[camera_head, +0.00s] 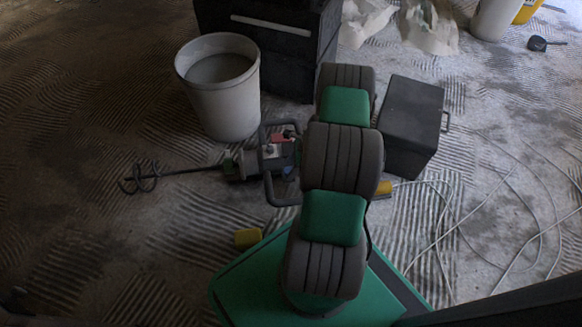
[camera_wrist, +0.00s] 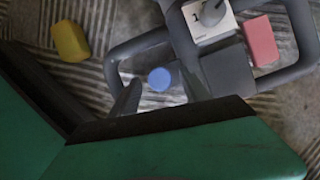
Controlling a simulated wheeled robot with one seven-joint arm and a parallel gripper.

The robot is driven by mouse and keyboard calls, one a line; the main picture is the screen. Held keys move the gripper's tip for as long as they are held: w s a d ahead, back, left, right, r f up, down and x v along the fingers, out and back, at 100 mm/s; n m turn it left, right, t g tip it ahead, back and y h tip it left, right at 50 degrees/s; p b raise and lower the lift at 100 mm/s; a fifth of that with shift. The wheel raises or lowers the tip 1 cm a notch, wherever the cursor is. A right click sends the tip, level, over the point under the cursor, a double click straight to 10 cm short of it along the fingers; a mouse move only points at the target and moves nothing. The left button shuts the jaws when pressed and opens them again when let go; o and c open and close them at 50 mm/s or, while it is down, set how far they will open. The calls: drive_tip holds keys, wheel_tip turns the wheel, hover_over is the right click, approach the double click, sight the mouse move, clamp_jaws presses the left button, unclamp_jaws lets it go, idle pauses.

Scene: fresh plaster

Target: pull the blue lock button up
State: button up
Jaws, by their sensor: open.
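The blue lock button (camera_wrist: 160,78) is a small round disc on the handle side of the mixer (camera_head: 240,166). In the wrist view it sits between the two grey fingers of my gripper (camera_wrist: 160,92). The fingers are apart, one on each side, and I see no contact with the button. The mixer lies on the floor with its spiral paddle pointing left and a dark handle frame (camera_wrist: 138,44) around its body. In the head view my arm covers my gripper, and the button is too small to make out clearly.
A red block (camera_wrist: 260,40) and a white plate with a dial (camera_wrist: 212,24) are beside the button. A yellow block (camera_wrist: 70,41) lies on the floor. A grey bucket (camera_head: 222,100) and a dark box (camera_head: 412,115) stand nearby. Pale cable (camera_head: 445,215) loops at right.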

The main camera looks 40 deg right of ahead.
drive_tip(key=p+v, duration=0.3)
drive_tip(key=v, duration=0.4)
drive_tip(key=shift+r+p, duration=0.35)
drive_tip(key=shift+d+r, duration=0.1)
drive_tip(key=shift+d, duration=0.05)
drive_tip(key=w+a+r+n+h+p, duration=0.1)
drive_tip(key=a+r+n+p, duration=0.45)
drive_tip(key=r, duration=0.85)
drive_tip(key=w+a+r+n+p, duration=0.1)
drive_tip(key=a+r+n+p, duration=0.2)
drive_tip(key=r+p, duration=0.8)
drive_tip(key=w+a+r+n+h+p, duration=0.1)
drive_tip(key=w+a+r+n+p, duration=0.2)
drive_tip(key=r, duration=1.4)
drive_tip(key=s+a+r+n+p, duration=0.4)
drive_tip(key=r+p, duration=0.2)
drive_tip(key=r, duration=0.4)
drive_tip(key=s+a+r+n+h+p, duration=0.1)
drive_tip(key=s+a+r+n+p, duration=0.4)
drive_tip(key=r, duration=0.5)
drive_tip(key=s+a+r+n+p, duration=0.4)
drive_tip(key=a+r+n+p, duration=0.1)
drive_tip(key=r, duration=0.5)
drive_tip(key=shift+s+h+p, duration=0.3)
drive_tip(key=shift+p, duration=0.5)
